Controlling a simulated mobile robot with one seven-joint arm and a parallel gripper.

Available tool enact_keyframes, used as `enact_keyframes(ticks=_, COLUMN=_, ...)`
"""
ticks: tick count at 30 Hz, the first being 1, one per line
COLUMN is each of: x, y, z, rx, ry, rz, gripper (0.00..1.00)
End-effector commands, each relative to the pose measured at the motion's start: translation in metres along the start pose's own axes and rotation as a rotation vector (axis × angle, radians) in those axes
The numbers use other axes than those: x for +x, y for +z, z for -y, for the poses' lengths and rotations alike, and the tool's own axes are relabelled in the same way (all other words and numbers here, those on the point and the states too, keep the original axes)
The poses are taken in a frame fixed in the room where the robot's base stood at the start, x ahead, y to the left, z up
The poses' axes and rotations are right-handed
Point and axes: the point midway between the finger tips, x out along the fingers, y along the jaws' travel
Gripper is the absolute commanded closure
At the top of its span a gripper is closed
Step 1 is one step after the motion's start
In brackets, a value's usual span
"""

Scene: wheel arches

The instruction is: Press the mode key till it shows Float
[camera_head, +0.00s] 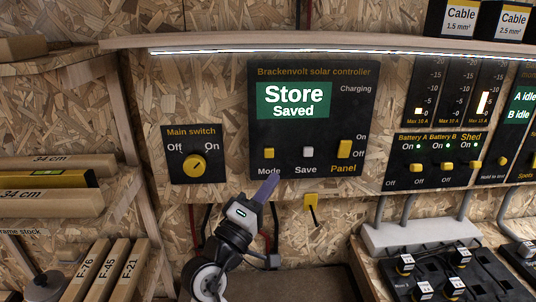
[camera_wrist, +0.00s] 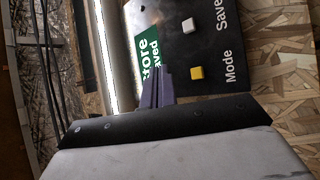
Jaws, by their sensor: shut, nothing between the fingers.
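The solar controller (camera_head: 313,120) is a black panel on the wooden wall. Its green display (camera_head: 293,100) reads "Store" with "Saved" below. The yellow mode key (camera_head: 269,153) sits at its lower left, and it also shows in the wrist view (camera_wrist: 196,73). The pale save key (camera_head: 308,152) is to its right; in the wrist view it is the white key (camera_wrist: 189,26). My gripper (camera_head: 270,178) is shut and empty, its fingertips just below the mode key in the head view. In the wrist view the fingers (camera_wrist: 157,72) appear beside the yellow key. I cannot tell whether they touch the panel.
A yellow panel switch (camera_head: 344,149) is on the controller's right. The main switch (camera_head: 194,165) is to the left, its knob turned towards On. Battery switches (camera_head: 433,160) are to the right. A shelf with a light strip (camera_head: 330,51) runs above.

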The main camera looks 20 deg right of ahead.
Motion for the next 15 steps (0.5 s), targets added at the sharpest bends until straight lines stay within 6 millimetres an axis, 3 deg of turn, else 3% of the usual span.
enact_keyframes(ticks=15, x=0.046, y=-0.033, z=0.034, rx=0.000, ry=0.001, rz=0.000, gripper=1.00)
